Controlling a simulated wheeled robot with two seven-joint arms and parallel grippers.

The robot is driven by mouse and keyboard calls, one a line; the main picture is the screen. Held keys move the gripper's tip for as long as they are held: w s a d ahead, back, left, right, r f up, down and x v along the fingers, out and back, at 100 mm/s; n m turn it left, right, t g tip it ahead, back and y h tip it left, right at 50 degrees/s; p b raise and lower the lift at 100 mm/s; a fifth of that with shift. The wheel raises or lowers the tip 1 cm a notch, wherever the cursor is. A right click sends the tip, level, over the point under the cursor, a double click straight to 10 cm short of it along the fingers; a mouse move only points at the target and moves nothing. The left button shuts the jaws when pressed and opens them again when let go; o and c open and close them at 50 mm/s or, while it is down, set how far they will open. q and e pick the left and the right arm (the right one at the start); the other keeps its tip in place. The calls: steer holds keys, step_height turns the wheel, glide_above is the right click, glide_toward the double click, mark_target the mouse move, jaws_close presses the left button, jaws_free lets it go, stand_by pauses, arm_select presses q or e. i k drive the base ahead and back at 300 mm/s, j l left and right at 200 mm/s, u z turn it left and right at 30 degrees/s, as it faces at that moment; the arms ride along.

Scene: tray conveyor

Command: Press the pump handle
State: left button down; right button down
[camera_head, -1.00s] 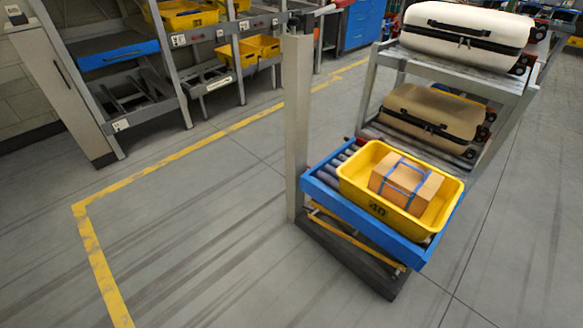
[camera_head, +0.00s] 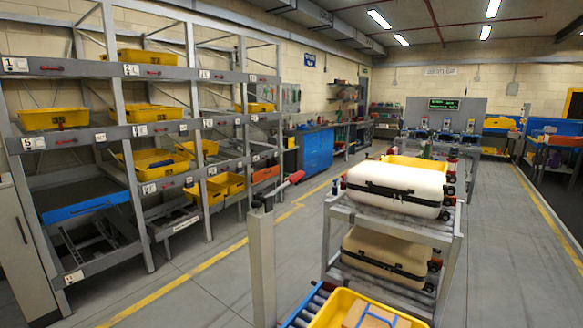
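A handle with a red grip (camera_head: 288,183) sticks out to the upper right from the top of a grey upright post (camera_head: 261,260); it looks like the pump handle. The post stands at the front left of a roller trolley. A yellow bin (camera_head: 345,300) with a blue-strapped cardboard box (camera_head: 368,317) sits on the trolley, cut off by the bottom edge. Neither of my grippers is in view.
Behind the trolley a grey rack (camera_head: 447,245) carries a white suitcase (camera_head: 395,185) above a beige suitcase (camera_head: 385,253). Shelving with yellow bins (camera_head: 57,117) lines the left wall. The grey floor is clear left of the post and along the right aisle.

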mark_target(293, 180)
steer(key=i+j+z, duration=0.1)
steer(key=z, duration=0.3)
steer(key=i+j+z, duration=0.2)
steer(key=z, duration=0.2)
steer(key=i+j+z, duration=0.15)
steer(key=z, duration=0.25)
steer(key=i+j, duration=0.15)
steer(key=j, duration=0.2)
steer(key=i+j+z, duration=0.15)
steer(key=j, duration=0.2)
steer(key=i+j, duration=0.1)
steer(key=j, duration=0.3)
steer(key=i+j+z, duration=0.15)
steer(key=j, duration=0.2)
steer(key=i+j, duration=0.1)
steer(key=j, duration=0.3)
steer(key=i+j+z, duration=0.15)
steer(key=j, duration=0.25)
steer(key=k, duration=0.05)
